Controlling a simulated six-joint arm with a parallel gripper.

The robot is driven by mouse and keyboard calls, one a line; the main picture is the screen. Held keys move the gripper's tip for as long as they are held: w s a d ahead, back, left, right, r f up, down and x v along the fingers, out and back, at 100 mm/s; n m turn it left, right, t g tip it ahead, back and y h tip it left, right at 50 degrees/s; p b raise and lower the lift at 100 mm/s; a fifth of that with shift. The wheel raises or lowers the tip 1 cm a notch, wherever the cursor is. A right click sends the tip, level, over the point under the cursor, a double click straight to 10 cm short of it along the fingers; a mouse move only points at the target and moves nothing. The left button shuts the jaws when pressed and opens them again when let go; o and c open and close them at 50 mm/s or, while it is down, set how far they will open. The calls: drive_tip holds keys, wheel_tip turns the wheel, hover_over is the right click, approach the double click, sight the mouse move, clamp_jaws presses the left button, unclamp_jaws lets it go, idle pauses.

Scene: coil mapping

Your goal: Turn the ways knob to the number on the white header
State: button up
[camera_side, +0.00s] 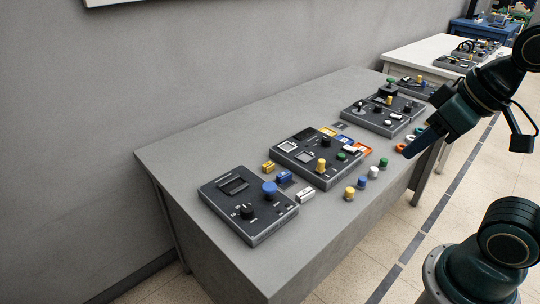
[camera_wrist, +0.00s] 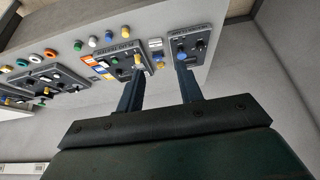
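My gripper (camera_side: 411,150) is above the right front edge of the grey table in the side view, apart from every panel. In the wrist view my gripper (camera_wrist: 160,73) has its two fingers spread with nothing held. Near the table's left end is a dark panel (camera_side: 262,231) with a blue knob (camera_side: 269,188) and a black knob (camera_side: 247,212) with small marks around it. I cannot read which knob is labelled ways. A white block (camera_side: 306,195) lies beside this panel; another white block (camera_side: 352,148) is at the middle panel. I cannot read a number on either.
A middle panel (camera_side: 296,159) carries a yellow knob (camera_side: 321,165). Several loose coloured caps (camera_side: 361,182) stand along the front edge. More panels (camera_side: 372,120) are farther right. The table's left end (camera_side: 170,148) is bare.

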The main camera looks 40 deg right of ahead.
idle(0.3)
drive_tip(key=o, duration=0.3)
drive_tip(key=shift+o, duration=0.2)
drive_tip(key=n+g+y, duration=0.3)
drive_tip(key=n+y, duration=0.1)
drive_tip(key=n, duration=0.8)
hover_over(247, 208)
drive_tip(key=s+d, duration=0.3)
drive_tip(key=d, duration=0.2)
wheel_tip(247, 208, down, 14)
drive_tip(key=shift+w+f, duration=0.1)
drive_tip(key=shift+f, duration=0.1)
drive_tip(key=x, duration=1.3)
drive_tip(key=shift+f, duration=0.4)
